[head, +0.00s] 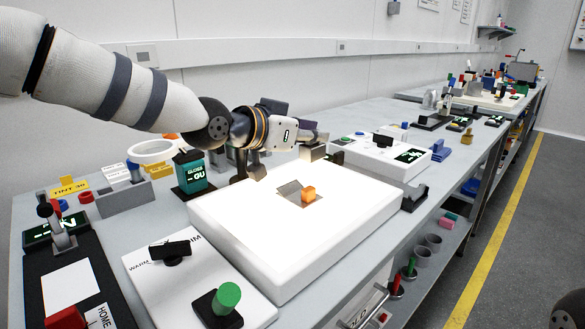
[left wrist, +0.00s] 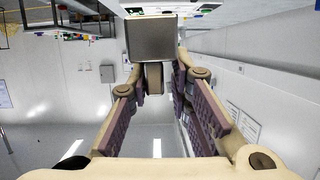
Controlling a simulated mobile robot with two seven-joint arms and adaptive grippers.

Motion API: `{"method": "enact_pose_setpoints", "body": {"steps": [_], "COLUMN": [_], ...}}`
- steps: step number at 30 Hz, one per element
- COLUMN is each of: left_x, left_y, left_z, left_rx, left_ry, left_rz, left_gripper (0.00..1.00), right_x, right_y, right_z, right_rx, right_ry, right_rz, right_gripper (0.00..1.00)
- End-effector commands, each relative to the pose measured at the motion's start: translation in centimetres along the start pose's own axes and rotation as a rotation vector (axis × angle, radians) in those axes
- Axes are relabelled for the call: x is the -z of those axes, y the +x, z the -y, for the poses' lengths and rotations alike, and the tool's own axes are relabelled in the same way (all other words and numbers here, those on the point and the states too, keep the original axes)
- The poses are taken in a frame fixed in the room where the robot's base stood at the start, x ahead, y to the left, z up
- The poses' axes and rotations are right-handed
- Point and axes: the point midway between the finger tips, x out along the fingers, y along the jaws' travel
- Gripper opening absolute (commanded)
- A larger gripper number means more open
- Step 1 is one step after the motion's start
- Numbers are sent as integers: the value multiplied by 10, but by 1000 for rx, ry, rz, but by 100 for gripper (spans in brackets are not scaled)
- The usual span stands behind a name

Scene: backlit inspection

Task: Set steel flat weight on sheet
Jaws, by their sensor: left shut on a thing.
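My left gripper (head: 314,138) reaches in from the left, above the far right part of the lit white panel (head: 235,232). It is shut on the steel flat weight (head: 312,152), a small grey block at its fingertips. In the left wrist view the weight (left wrist: 152,38) shows as a square grey face at the fingertips (left wrist: 156,75). A grey sheet (head: 288,188) lies on the panel, with a small orange block (head: 308,195) on it. The weight is above and beyond the sheet, apart from it. My right gripper is not in view.
A teal device (head: 190,172) and a grey bin (head: 125,197) stand left of the panel. A white board with a green knob (head: 228,296) is in front. A white device (head: 380,155) stands behind at right. The panel around the sheet is clear.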

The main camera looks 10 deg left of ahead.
Motion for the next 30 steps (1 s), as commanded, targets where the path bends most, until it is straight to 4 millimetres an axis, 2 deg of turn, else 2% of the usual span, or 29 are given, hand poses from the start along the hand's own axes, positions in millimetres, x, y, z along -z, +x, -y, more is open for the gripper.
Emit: {"method": "enact_pose_setpoints", "body": {"steps": [3,10,15,25,26,27,28,30], "left_x": [-23,-46,-77,-79,-80,-80,-80,-80], "left_y": [-5,-11,-2,-1,-1,-1,-1,-1], "left_z": [10,21,21,20,20,20,20,20], "left_rx": [0,1,0,1,0,0,0,0], "left_ry": [-3,-4,-2,-1,-1,-1,-1,-1], "left_rz": [1,0,4,1,3,2,2,2], "left_gripper": [0,0,0,0,21,30,37,39], "right_x": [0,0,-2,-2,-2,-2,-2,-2], "right_y": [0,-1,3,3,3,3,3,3], "right_z": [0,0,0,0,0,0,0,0], "right_rx": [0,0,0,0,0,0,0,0], "right_ry": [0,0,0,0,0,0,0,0], "right_rz": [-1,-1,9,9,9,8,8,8], "right_gripper": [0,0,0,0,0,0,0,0]}}
